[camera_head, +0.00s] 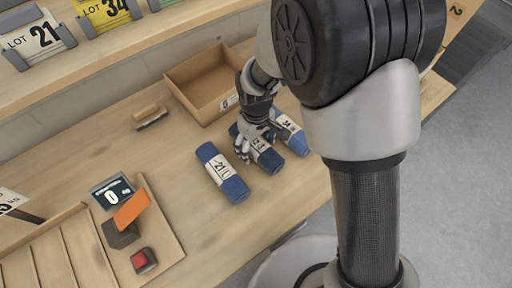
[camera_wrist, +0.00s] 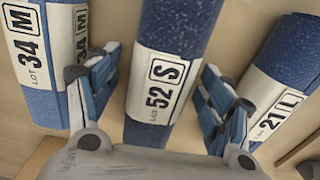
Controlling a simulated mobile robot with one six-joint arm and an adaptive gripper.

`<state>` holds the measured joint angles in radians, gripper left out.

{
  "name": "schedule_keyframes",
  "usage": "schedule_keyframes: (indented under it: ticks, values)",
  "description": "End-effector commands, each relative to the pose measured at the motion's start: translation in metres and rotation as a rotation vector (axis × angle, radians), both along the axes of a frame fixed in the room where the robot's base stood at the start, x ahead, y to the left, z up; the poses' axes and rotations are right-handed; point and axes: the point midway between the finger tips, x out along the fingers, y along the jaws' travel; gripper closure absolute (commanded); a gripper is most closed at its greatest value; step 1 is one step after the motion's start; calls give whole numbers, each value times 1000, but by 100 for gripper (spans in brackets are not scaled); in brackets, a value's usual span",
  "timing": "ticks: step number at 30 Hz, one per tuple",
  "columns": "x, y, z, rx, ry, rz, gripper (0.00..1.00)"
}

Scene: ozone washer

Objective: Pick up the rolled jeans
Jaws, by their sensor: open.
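Three rolled blue jeans with white label bands lie side by side on the wooden table. The left roll (camera_head: 222,173) is labelled 21 L, and the middle roll (camera_head: 268,158) is 52 S in the wrist view (camera_wrist: 170,70). The right roll (camera_head: 291,133) is 34 M, at the left in the wrist view (camera_wrist: 40,60). My gripper (camera_head: 257,145) is open over the middle roll. In the wrist view its fingers (camera_wrist: 158,68) stand on either side of the 52 S roll, the left one close to the 34 M roll. Contact with the table cannot be told.
An open cardboard box (camera_head: 210,82) stands behind the rolls. A small brush (camera_head: 150,116) lies left of it. A scale display (camera_head: 112,192) reading 0, an orange piece (camera_head: 131,209) and a red button (camera_head: 144,260) are at front left. Lot cards line the back shelf.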

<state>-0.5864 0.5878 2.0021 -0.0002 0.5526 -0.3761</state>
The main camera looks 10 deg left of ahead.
Motion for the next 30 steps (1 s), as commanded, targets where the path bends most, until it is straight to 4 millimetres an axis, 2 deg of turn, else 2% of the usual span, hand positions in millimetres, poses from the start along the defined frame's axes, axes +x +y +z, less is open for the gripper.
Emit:
schedule_keyframes:
  ticks: [2,8,30]
  values:
    - [0,0,-7,-1,1,0,27]
    - [0,0,-6,1,-1,0,27]
    - [0,0,-6,1,-1,0,76]
